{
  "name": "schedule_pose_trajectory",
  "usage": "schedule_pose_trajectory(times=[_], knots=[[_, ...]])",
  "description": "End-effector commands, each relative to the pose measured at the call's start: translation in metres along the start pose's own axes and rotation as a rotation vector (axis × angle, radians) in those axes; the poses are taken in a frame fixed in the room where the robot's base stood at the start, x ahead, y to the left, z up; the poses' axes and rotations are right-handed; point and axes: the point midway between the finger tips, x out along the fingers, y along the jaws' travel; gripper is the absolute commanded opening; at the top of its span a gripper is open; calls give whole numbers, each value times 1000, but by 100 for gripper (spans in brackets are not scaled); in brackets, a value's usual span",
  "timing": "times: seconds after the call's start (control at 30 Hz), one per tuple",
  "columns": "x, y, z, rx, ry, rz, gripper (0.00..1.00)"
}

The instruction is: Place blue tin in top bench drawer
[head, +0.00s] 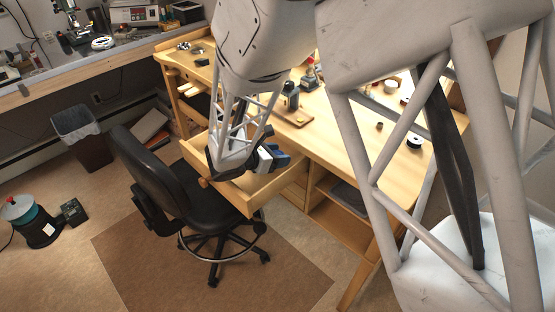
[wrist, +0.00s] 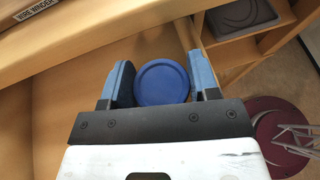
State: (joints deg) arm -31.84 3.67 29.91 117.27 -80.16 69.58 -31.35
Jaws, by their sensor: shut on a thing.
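The blue tin (wrist: 162,82) shows in the wrist view as a round blue lid between the two blue-padded fingers. My gripper (wrist: 163,85) is shut on its sides. In the head view my gripper (head: 268,158) hangs over the open wooden bench drawer (head: 262,192), near its right part; there the tin is hard to tell from the blue finger pads. The drawer's bare wooden floor (wrist: 65,110) fills the left of the wrist view. The tin's height above that floor is unclear.
A black office chair (head: 152,165) stands close against the drawer's left side. The wooden bench top (head: 335,130) holds a dark bottle (head: 291,98) and several small items. Open shelves (head: 335,205) lie right of the drawer. A label reading "WIRE WINDER" (wrist: 30,12) shows at the wrist view's upper left.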

Motion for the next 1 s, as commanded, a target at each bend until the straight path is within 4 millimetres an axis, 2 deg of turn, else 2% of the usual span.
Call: schedule_pose_trajectory(times=[0.2, 1.0], knots=[[7, 0, -17, -1, -1, 1, 32], [11, 0, -27, 1, 0, 1, 32]])
